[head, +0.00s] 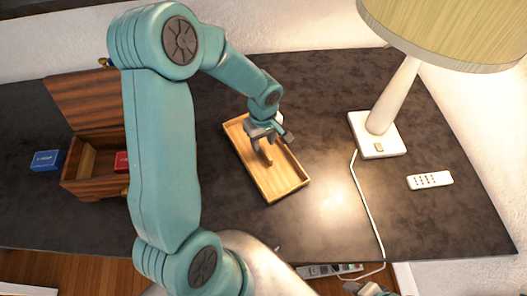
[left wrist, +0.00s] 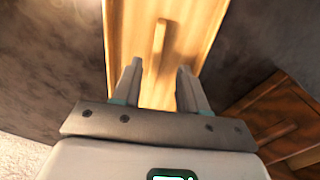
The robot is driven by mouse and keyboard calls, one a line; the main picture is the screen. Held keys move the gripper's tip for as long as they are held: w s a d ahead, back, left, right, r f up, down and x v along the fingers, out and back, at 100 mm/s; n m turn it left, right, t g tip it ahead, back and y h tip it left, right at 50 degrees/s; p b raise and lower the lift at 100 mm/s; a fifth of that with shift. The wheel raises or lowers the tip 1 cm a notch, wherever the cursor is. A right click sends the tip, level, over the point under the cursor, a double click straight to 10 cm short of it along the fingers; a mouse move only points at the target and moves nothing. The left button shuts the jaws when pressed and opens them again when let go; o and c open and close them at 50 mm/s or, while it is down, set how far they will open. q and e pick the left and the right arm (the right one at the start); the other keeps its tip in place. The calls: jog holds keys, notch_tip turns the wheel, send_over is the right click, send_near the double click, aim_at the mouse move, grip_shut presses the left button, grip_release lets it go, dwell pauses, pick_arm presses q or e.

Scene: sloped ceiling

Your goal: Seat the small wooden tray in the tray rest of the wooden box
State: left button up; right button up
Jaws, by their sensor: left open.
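The small wooden tray (head: 285,190) lies flat on the dark table, right of the wooden box, with a raised grip bar along its middle. It also shows in the left wrist view (left wrist: 202,28), with the grip bar (left wrist: 159,42) ahead of the fingers. My left gripper (head: 263,146) is open above the tray, its fingertips on either side of the bar's line. The wooden box (head: 95,189) stands at the left with its lid raised; my arm hides its right part. Part of my right gripper (head: 370,289) shows at the bottom edge; its jaws are unclear.
A blue box (head: 46,160) sits left of the wooden box, and a red item (head: 122,162) is inside it. A lamp (head: 379,142) with a trailing cord and a white remote (head: 430,180) are at the right. A power strip (head: 330,270) lies beyond the table's front edge.

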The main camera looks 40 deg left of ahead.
aim_at(263, 148)
pick_arm(q)
jog(key=shift+s+f, duration=0.15)
jog(key=shift+f, duration=0.1)
jog(key=f, duration=0.2)
jog(key=w+f+p, duration=0.1)
jog(key=f, duration=0.1)
jog(key=shift+a+f, duration=0.2)
jog(key=shift+f, duration=0.2)
jog(key=shift+a+f, duration=0.1)
jog(key=shift+f, duration=0.15)
jog(key=c, duration=0.7)
jog(key=shift+s, duration=0.1)
grip_shut()
